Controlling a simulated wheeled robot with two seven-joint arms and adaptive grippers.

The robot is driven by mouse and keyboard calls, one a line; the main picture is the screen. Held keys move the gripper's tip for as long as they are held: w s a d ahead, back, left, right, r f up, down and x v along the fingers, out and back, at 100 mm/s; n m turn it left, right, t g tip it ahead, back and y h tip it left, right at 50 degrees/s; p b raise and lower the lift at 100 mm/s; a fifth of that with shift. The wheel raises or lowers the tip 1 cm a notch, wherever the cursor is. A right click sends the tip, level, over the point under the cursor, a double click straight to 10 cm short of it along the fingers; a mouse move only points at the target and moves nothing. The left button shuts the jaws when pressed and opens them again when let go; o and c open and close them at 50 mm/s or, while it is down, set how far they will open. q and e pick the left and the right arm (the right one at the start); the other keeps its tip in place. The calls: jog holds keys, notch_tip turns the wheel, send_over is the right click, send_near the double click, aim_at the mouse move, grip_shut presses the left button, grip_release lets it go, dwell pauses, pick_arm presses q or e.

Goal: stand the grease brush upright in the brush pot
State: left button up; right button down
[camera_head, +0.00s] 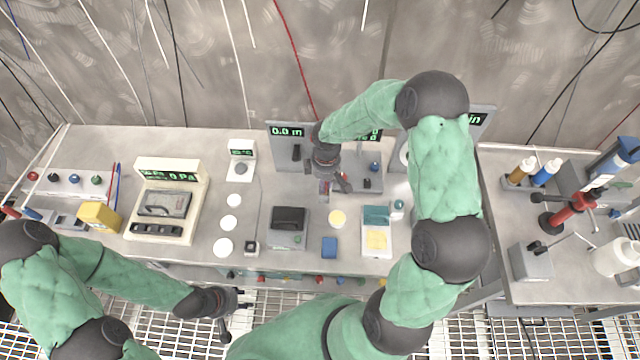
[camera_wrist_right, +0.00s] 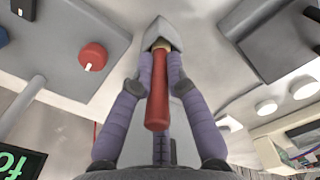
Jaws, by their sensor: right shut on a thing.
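My right gripper (camera_head: 328,186) is over the back middle of the bench, beneath its bent green arm. In the wrist view its purple fingers (camera_wrist_right: 160,72) are shut on a red-handled thing with a tan end, which I take as the grease brush (camera_wrist_right: 157,100). The red handle points toward the camera. A grey angular piece (camera_wrist_right: 157,28) shows behind the tan end; I cannot tell whether they touch. I cannot clearly pick out the brush pot in either view. My left gripper (camera_head: 236,308) is open and empty, low in front of the bench edge.
Near the right gripper stand grey display panels (camera_head: 290,133) and a dark-topped grey box (camera_head: 288,226). A blue block (camera_head: 329,247) and a teal-and-white device (camera_head: 377,230) are nearer the front. The right table (camera_head: 590,291) holds bottles and a red-handled tool.

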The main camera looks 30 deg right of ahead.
jog(key=shift+a+f, duration=0.1)
jog(key=shift+f, duration=0.4)
jog(key=shift+a+r, duration=0.15)
jog(key=shift+s+r, duration=0.1)
jog(key=shift+s, duration=0.1)
jog(key=shift+d, duration=0.2)
jog(key=shift+f+b, duration=0.5)
jog(key=shift+f, duration=0.1)
pick_arm(q)
jog(key=shift+s+a+f, duration=0.15)
jog(key=shift+a+f, duration=0.2)
jog(key=shift+f, duration=0.4)
pick_arm(e)
jog(key=shift+a, duration=0.15)
jog(key=c, duration=1.4)
grip_release()
jog(key=shift+s, duration=0.1)
jog(key=shift+o, duration=0.9)
jog(key=shift+f, duration=0.15)
